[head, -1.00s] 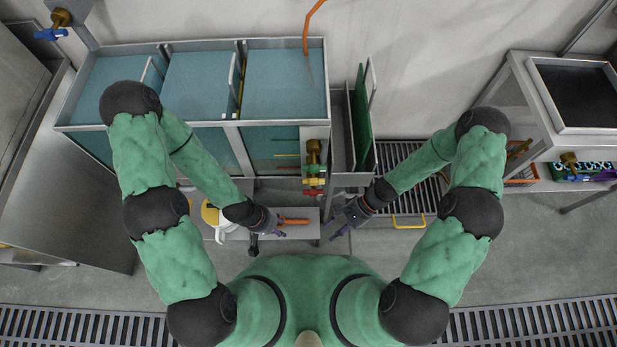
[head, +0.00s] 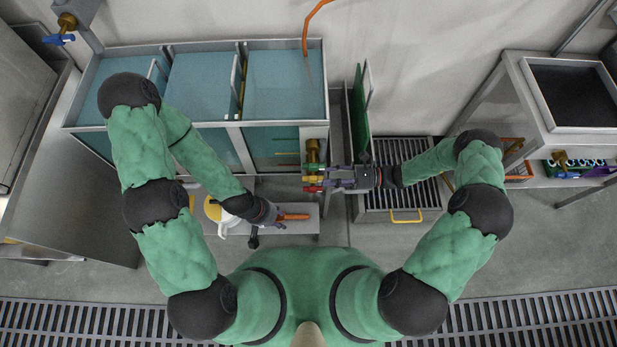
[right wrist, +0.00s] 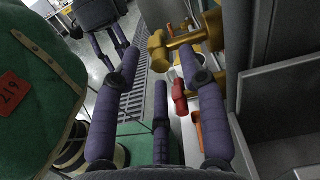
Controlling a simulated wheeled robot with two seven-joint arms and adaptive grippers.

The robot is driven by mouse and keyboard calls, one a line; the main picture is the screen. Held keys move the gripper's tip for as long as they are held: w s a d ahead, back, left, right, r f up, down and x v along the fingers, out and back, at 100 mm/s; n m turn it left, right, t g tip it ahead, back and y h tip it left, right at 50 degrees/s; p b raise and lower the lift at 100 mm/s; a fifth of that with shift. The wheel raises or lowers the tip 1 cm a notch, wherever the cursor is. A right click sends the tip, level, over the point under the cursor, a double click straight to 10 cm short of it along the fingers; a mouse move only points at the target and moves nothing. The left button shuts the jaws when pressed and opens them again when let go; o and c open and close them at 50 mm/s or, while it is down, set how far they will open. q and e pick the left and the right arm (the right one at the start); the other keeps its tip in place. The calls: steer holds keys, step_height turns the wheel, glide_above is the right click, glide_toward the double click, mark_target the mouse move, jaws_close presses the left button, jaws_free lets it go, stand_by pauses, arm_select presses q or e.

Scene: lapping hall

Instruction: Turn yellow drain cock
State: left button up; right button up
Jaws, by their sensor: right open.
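The yellow drain cock (head: 312,179) is on the front of the blue tank, between a green cock (head: 313,168) above and a red cock (head: 312,188) below in the head view. My right gripper (head: 327,180) is open just right of these cocks. In the right wrist view, the yellow cock's handle (right wrist: 158,52) appears ahead, between the tips of the spread purple fingers; contact cannot be told. The red cock (right wrist: 180,97) shows beside the right finger. My left gripper (head: 274,217) is by the low bench; its jaw state is unclear.
A white pot with a yellow top (head: 213,209) and an orange-handled object (head: 293,217) are beside my left gripper on the bench (head: 305,235). A green upright panel (head: 361,115) and a grated stand (head: 400,165) are right of the tank. The floor in front is clear.

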mark_target(309, 177)
steer(key=a+b, duration=0.1)
steer(key=a, duration=0.6)
steer(key=shift+a, duration=0.1)
jaws_close()
